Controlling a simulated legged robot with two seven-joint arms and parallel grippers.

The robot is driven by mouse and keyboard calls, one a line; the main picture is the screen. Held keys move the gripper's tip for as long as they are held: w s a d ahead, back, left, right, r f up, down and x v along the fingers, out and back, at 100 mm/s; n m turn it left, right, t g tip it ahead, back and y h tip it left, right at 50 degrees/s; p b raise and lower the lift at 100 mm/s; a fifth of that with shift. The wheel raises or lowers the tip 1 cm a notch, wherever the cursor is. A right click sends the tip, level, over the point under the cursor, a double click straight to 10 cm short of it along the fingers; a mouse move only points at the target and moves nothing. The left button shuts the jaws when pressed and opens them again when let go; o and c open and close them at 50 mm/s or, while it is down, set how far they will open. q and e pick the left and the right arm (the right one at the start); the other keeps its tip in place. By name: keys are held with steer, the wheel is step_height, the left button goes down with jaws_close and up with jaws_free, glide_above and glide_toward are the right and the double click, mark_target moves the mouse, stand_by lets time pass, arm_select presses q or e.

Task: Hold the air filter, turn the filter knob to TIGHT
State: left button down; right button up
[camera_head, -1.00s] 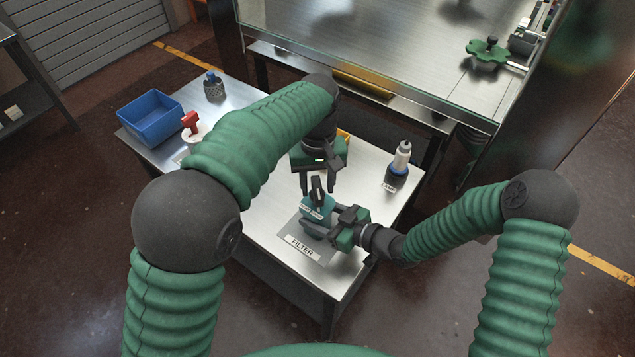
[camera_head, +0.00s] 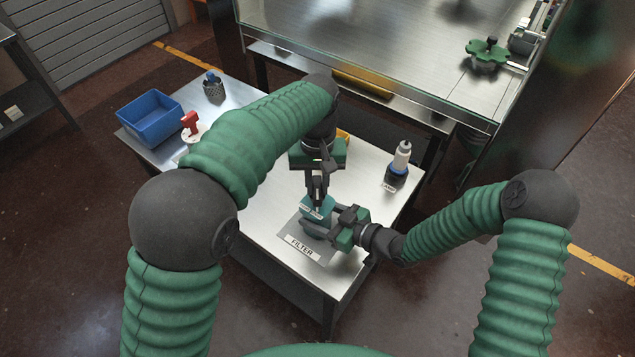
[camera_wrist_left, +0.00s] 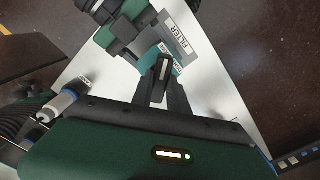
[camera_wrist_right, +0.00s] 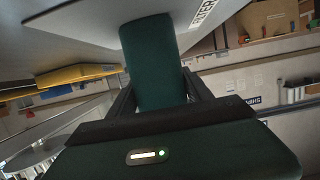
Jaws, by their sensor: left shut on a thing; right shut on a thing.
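The air filter (camera_head: 316,208) is a teal and grey unit standing on the grey mat labelled FILTER (camera_head: 302,251) on the steel table. My right gripper (camera_head: 328,228) is shut on the filter body from the right; in the right wrist view the teal body (camera_wrist_right: 152,65) sits between its fingers. My left gripper (camera_head: 318,190) points down from above and is shut on the dark knob on top of the filter. In the left wrist view its fingers (camera_wrist_left: 162,75) hide most of the knob, and the filter's teal top (camera_wrist_left: 150,58) shows beside them. The knob's setting is hidden.
A blue bin (camera_head: 150,118), a red-handled item (camera_head: 190,122) and a dark knurled container (camera_head: 213,86) stand at the table's left. A labelled white-and-dark bottle (camera_head: 399,165) stands at the right.

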mark_target(318, 186)
arm_select(q)
steer(key=m, duration=0.8)
steer(key=shift+m, duration=0.4)
steer(key=m, duration=0.4)
steer(key=shift+m, duration=1.7)
steer(key=shift+w, duration=0.1)
steer(key=c, duration=1.3)
jaws_free()
step_height(318, 186, up, 12)
